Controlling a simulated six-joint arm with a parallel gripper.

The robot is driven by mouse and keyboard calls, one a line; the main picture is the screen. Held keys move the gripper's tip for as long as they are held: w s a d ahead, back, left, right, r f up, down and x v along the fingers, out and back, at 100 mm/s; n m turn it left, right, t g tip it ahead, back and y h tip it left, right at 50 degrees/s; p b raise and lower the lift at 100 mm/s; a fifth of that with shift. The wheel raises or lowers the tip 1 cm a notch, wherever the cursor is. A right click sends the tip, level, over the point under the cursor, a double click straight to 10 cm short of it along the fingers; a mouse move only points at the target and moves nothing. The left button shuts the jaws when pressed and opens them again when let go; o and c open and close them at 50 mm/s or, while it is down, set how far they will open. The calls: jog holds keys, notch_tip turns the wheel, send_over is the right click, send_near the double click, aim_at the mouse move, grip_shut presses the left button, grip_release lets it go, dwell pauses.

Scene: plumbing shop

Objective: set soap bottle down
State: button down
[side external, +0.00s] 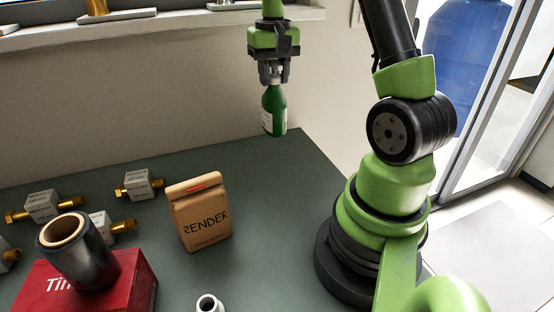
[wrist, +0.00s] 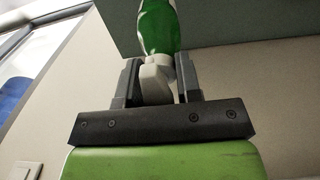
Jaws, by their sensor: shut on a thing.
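The soap bottle (side external: 273,112) is green with a white label and a pale top, and hangs roughly upright below my gripper (side external: 273,78) in the side view. My gripper is shut on the bottle's pale top. The bottle appears in the air near the back edge of the green-grey table (side external: 290,180); its exact height is hard to tell. In the wrist view the green bottle (wrist: 158,28) extends beyond the fingers of my gripper (wrist: 160,78), with its white pump top between them. The bottle's far end is cut off there.
A brown paper bag (side external: 200,215) stands mid-table. Several grey valve blocks with brass ends (side external: 140,184) lie at left. A dark roll (side external: 78,255) rests on a red box (side external: 130,282). A small white fitting (side external: 208,304) is at the front. Table between bag and my base is clear.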

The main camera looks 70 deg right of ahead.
aim_at(282, 117)
jog(key=shift+s+d+f, duration=0.45)
jog(key=shift+s+f, duration=0.4)
notch_tip(282, 117, down, 8)
jog(key=shift+w+f, duration=0.1)
jog(key=shift+f, duration=0.05)
jog(key=c, duration=0.8)
grip_release()
jog(key=shift+f, duration=0.15)
